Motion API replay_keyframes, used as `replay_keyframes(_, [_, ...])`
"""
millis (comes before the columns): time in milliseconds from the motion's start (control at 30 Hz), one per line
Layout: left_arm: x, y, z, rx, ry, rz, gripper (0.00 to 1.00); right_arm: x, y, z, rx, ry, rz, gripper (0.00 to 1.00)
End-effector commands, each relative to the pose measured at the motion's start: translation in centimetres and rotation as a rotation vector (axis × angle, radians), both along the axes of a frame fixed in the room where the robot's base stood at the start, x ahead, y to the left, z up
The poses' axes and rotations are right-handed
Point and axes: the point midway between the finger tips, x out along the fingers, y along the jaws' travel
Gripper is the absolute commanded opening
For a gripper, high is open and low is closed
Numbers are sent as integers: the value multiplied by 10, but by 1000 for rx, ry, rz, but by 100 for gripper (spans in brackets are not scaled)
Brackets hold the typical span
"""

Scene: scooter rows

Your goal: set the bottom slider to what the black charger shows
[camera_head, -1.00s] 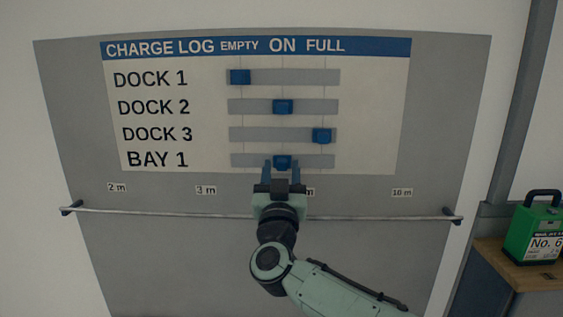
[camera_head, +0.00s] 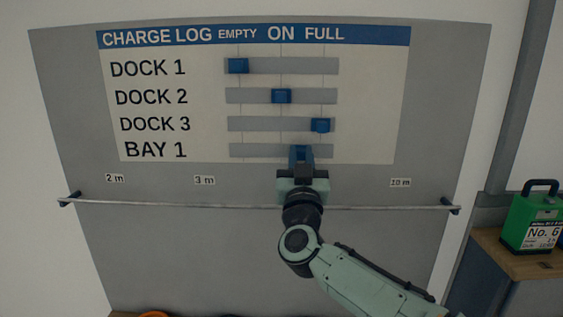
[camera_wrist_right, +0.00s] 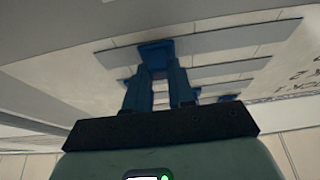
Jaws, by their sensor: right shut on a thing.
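The bottom slider is the blue knob (camera_wrist_right: 155,55) on the BAY 1 track (camera_head: 250,150) of the charge log board (camera_head: 380,120). My right gripper (camera_head: 301,156) is shut on this knob, between the ON and FULL columns. The fingers mostly hide the knob in the head view; the right wrist view shows it between the fingertips (camera_wrist_right: 158,72). The DOCK 1 knob (camera_head: 238,66) is at EMPTY, the DOCK 2 knob (camera_head: 281,96) at ON and the DOCK 3 knob (camera_head: 320,125) at FULL. I see no black charger. My left gripper is out of view.
A metal rail (camera_head: 150,204) runs across the wall panel below the board, under my right wrist. A green case labelled No. 6 (camera_head: 533,222) stands on a wooden-topped cabinet (camera_head: 500,252) at the right. A bit of something orange shows at the bottom edge.

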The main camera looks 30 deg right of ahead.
Motion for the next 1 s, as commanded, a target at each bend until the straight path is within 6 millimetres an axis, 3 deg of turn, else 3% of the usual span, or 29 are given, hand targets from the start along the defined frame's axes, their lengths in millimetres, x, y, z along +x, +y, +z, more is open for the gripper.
replay_keyframes(33, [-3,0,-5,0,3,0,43,-9,-14,-1,-2,-4,-9,0])
replay_keyframes(200, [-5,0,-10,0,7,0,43,-23,-36,0,-1,-3,-6,0])
replay_keyframes(567, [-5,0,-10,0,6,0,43,-25,-40,0,1,-2,-7,0])
replay_keyframes(600, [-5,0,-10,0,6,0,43,-25,-40,0,1,-2,-7,36])
replay_keyframes(633, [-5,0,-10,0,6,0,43,-25,-40,0,1,-2,-7,46])
replay_keyframes(1000, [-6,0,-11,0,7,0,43,-27,-37,-2,0,-1,-2,49])
